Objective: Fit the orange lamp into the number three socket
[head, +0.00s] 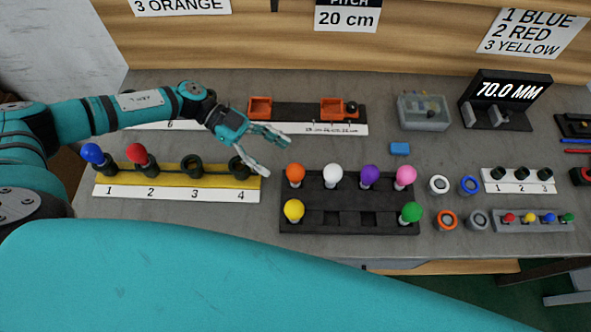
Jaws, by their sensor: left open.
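The orange lamp (295,174) stands in the back left place of the black lamp tray (350,228). The socket board (178,193) is yellow with a white number strip, left of the tray. Its number three socket (192,166) is a dark ring and looks empty. A blue lamp (92,153) is in socket one and a red lamp (137,154) is in socket two. My left gripper (277,154) is open and empty, up and left of the orange lamp. My right gripper is not in view.
White (332,174), purple (370,176), pink (405,176), yellow (293,211) and green (411,212) lamps share the tray. Behind stands a black rail with orange blocks (260,107). Rings (447,220) and a small socket strip (517,185) lie to the right.

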